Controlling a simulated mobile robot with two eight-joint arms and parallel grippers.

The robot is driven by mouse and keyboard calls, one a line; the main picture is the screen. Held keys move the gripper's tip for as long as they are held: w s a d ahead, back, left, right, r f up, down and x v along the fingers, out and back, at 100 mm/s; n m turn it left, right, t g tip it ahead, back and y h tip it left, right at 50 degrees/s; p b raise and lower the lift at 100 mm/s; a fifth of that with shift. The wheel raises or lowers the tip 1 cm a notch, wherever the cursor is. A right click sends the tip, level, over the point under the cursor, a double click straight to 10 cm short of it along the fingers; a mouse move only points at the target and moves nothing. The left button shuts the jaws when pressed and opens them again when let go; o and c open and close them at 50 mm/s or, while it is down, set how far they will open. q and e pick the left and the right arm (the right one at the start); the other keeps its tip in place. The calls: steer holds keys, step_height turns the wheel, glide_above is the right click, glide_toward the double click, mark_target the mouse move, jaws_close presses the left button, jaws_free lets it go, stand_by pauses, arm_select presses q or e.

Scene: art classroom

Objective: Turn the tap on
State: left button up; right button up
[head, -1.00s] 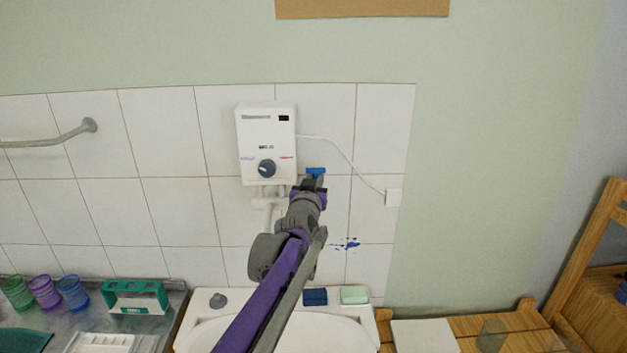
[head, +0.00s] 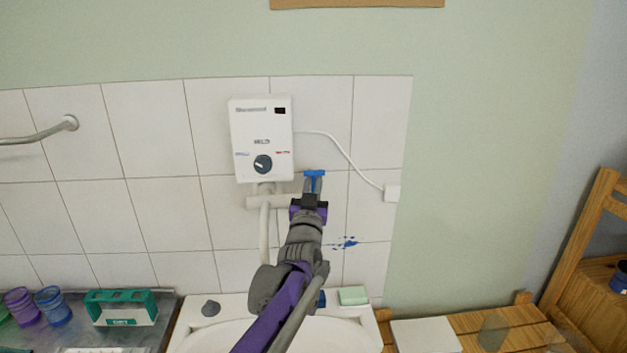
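The tap's blue handle (head: 314,173) shows on the tiled wall, to the lower right of the white water heater (head: 262,140). White pipework (head: 256,202) runs under the heater, and my arm hides part of it. My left gripper (head: 312,188) points up at the wall with its fingertips at the blue handle. The handle's lower part shows between the grey fingers. Whether they press on it is too small to tell. My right gripper is not in view.
A white cord runs to a wall box (head: 392,193). Cups (head: 53,306) and a teal box (head: 121,307) stand at the left.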

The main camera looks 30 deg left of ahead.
arm_select(q)
steer(key=o, duration=0.4)
steer(key=b+v, duration=0.1)
steer(key=v, duration=0.9)
steer(key=shift+s+d+f, duration=0.1)
steer(key=shift+s+d, duration=0.05)
steer(key=shift+s, duration=0.2)
steer(key=s+d+f+m+g+h, duration=0.25)
steer(key=s+d+f+h, duration=0.2)
steer(key=f, duration=0.35)
steer(key=s+d+f+m+g+h, duration=0.1)
steer(key=s+d+f+g+h, duration=0.3)
steer(key=f, duration=0.3)
steer(key=s+d+f+g, duration=0.1)
steer(key=s+f+g, duration=0.1)
steer(key=s+f, duration=0.3)
steer(key=s+d+f+g+p, duration=0.1)
steer(key=s+f+g, duration=0.2)
steer(key=s+f, duration=0.2)
steer(key=s+d+f+g+y, duration=0.1)
steer(key=s+f+g, duration=0.2)
steer(key=s, duration=0.6)
steer(key=shift+s+f+g+p, duration=0.1)
steer(key=shift+f+g+p, duration=0.2)
steer(key=shift+f, duration=0.65)
